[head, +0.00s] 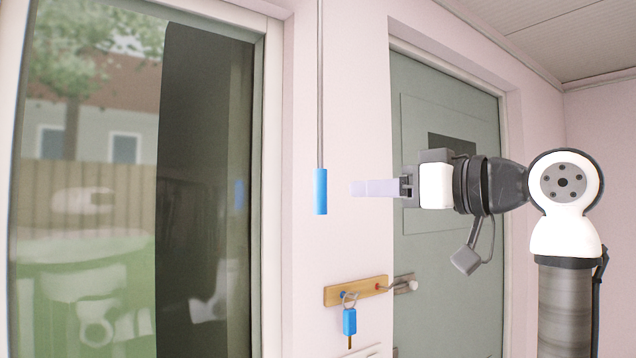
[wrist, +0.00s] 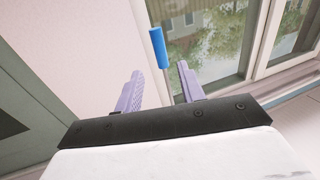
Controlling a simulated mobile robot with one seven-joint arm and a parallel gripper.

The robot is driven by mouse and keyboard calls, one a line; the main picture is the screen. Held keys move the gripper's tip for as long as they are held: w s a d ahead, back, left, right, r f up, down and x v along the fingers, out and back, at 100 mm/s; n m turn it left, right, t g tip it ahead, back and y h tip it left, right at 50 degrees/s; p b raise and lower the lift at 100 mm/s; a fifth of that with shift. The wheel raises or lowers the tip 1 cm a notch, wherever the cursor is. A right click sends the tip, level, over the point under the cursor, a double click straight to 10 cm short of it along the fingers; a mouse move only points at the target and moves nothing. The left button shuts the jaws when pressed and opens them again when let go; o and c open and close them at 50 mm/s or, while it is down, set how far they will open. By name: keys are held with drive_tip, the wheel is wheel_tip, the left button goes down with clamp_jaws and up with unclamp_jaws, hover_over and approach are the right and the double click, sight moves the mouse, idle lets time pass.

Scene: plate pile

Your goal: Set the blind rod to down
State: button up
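The blind rod (head: 320,90) is a thin grey rod hanging straight down by the window in the head view. A blue handle (head: 320,191) forms its lower end, and the wrist view shows this handle (wrist: 159,48) just beyond the fingertips, roughly between them. My gripper (head: 354,188) is to the right of the handle at about its height, with a visible gap between them. In the wrist view my gripper (wrist: 160,68) has its two pale lilac fingers spread apart with nothing between them. The top of the rod is out of view.
A glass window (head: 85,190) is to the left, with a dark panel behind part of it. A wooden key rack (head: 356,291) with a blue-tagged key (head: 349,321) is on the wall below my gripper. A grey-green door (head: 448,260) stands behind my arm.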

sight(326, 190)
drive_tip(key=p+x, duration=0.3)
drive_tip(key=x, duration=0.7)
drive_tip(key=shift+w+a, duration=0.15)
drive_tip(key=shift+a, duration=0.05)
clamp_jaws()
